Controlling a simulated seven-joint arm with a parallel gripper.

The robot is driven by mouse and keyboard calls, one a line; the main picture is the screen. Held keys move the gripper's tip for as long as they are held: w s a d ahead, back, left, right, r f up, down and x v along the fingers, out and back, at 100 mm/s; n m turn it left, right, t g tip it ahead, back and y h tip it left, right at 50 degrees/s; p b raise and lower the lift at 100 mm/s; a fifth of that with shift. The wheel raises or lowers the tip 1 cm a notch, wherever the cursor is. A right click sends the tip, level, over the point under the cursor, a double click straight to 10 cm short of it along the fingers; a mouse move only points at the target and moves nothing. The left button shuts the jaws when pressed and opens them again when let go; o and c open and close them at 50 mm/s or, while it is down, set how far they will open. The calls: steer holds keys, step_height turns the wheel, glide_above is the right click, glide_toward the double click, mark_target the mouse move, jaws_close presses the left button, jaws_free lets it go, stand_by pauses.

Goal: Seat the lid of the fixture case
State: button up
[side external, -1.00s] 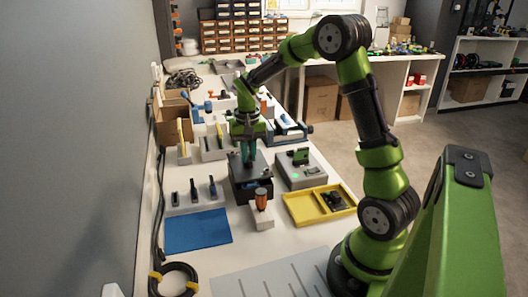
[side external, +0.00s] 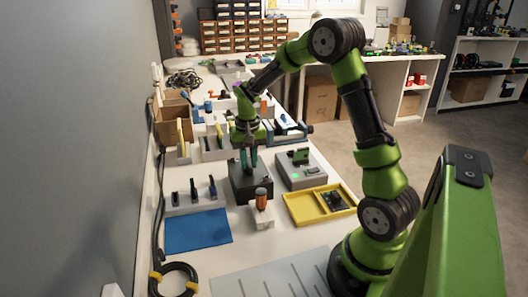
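The fixture case (side external: 251,188) is a black box on the white bench, in the middle of the side external view. Its dark top looks level and close to flush with the walls; lid and case are hard to tell apart at this size. My gripper (side external: 249,164) points straight down over the case, with its teal fingertips at the top face. A narrow gap shows between the fingers. Whatever lies between the tips is too small and dark to make out, so I cannot tell whether they hold the lid.
An orange-handled tool (side external: 261,199) stands in a white block close in front of the case. A tool rack (side external: 196,203) and blue mat (side external: 198,231) are left.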

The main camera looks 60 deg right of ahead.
steer(key=o, duration=0.4)
step_height(320, 180, up, 17)
stand_by(0.5)
steer(key=s+a+n+t, duration=0.1)
steer(key=s+a+t, duration=0.1)
steer(key=s+a, duration=0.3)
steer(key=s+a+n+t+y, duration=0.1)
steer(key=s+a+n+t, duration=0.1)
steer(key=s+a, duration=0.3)
steer(key=s+a+n+t+y, duration=0.1)
steer(key=s+a+n+t, duration=0.1)
steer(key=s+a, duration=0.3)
steer(key=shift+s+a+t, duration=0.2)
steer(key=shift+a+t, duration=0.1)
steer(key=shift+a, duration=0.6)
steer(key=shift+s+a+t, duration=0.2)
steer(key=shift+a+t, duration=0.1)
steer(key=shift+a, duration=0.55)
